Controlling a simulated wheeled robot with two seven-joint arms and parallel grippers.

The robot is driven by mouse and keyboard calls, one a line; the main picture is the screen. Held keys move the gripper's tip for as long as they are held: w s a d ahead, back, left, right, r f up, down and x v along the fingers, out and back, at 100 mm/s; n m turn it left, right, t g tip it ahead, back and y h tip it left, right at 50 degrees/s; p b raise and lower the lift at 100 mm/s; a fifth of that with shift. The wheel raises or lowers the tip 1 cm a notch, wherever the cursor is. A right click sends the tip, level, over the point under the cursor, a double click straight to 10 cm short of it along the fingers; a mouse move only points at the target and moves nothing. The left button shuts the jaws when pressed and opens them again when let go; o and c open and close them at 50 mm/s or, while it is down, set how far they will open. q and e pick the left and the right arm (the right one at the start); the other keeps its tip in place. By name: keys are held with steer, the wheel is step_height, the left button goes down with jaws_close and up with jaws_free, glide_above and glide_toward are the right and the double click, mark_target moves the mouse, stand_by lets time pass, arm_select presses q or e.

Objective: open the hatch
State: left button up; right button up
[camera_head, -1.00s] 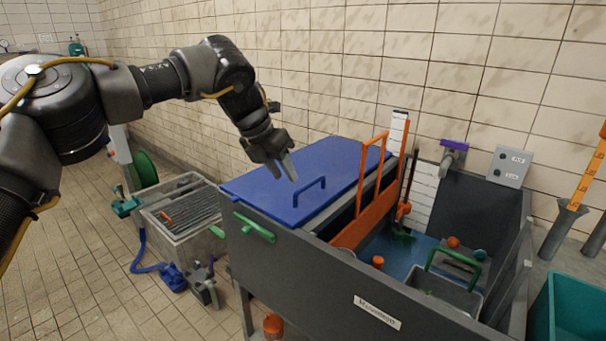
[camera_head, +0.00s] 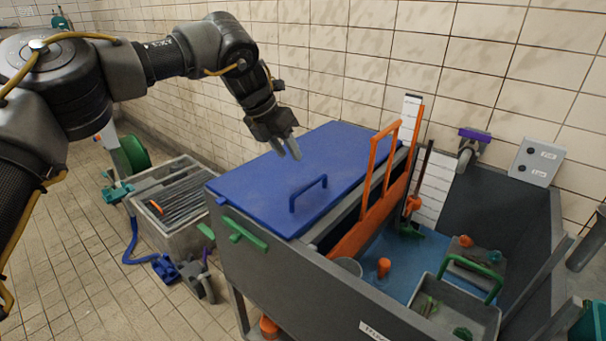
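The hatch is a flat blue lid (camera_head: 262,182) lying shut over the left part of a grey tank (camera_head: 290,290). A blue bar handle (camera_head: 308,192) stands up near its front right edge. My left gripper (camera_head: 288,152) hangs above the lid, pointing down, behind and a little left of the handle and apart from it. Its two fingers look slightly parted, with nothing seen between them. My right gripper is not in view.
An orange gate frame (camera_head: 375,190) stands right of the lid. The tank's open right part holds a grey tray (camera_head: 455,310) with a green handle. A green handle (camera_head: 242,234) juts from the tank's front. A grey crate (camera_head: 178,205) stands left. A tiled wall is behind.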

arm_select(q)
glide_above(302, 199)
step_height(302, 199, down, 10)
steer(key=shift+r+p, duration=0.1)
steer(key=shift+p, duration=0.3)
steer(key=shift+s+d, duration=0.1)
jaws_close()
steer(key=shift+r, duration=0.1)
